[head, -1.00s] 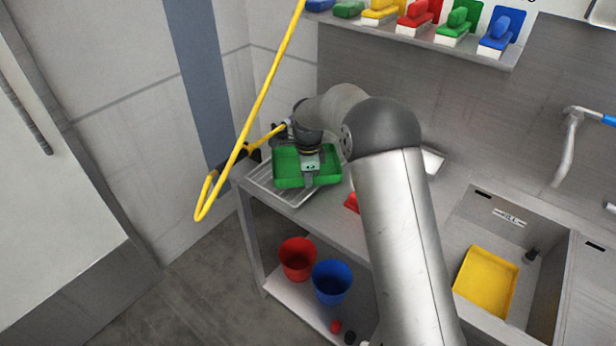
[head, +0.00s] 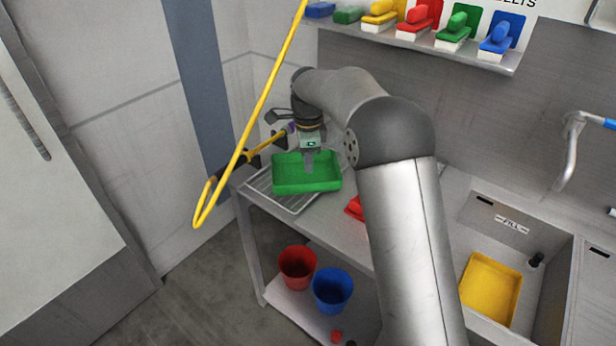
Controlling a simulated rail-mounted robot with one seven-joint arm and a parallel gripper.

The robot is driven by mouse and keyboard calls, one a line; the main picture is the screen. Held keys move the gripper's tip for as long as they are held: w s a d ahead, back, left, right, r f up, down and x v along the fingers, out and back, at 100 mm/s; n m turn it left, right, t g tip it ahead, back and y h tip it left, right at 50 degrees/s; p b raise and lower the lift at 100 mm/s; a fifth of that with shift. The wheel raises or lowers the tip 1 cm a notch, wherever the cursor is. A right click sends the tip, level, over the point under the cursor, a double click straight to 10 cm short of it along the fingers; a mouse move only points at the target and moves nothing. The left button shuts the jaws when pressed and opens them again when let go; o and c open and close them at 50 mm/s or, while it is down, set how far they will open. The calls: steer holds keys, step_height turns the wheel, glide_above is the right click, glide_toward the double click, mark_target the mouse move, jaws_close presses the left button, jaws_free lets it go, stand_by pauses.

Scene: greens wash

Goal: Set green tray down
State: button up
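The green tray (head: 306,187) is at the left end of the steel counter, over the wire rack (head: 264,186). It looks roughly level, but I cannot tell whether its base touches the rack. My gripper (head: 309,167) points down at the tray, with its fingers overlapping the tray's far side in the picture. The fingers are small and partly merged with the tray, so whether they grip its wall or stand apart is unclear.
A yellow-handled tool (head: 245,140) rises close to the rack's left. A red item (head: 354,207) lies on the counter, partly behind my arm. A sink with a yellow tray (head: 490,288) is at right. Red (head: 297,267) and blue (head: 332,290) buckets stand on the lower shelf.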

steer(key=shift+r, duration=1.7)
steer(key=s+d+r+n, duration=0.4)
steer(key=s+d+n, duration=0.3)
steer(key=s+d, duration=0.65)
steer(key=s+d+f+n, duration=0.2)
steer(key=s+f+n, duration=0.1)
steer(key=s, duration=0.9)
steer(key=s+d+f+n, duration=0.3)
steer(key=s+n, duration=0.3)
steer(key=s, duration=0.5)
steer(key=shift+s+t, duration=0.35)
steer(key=shift+t, duration=0.05)
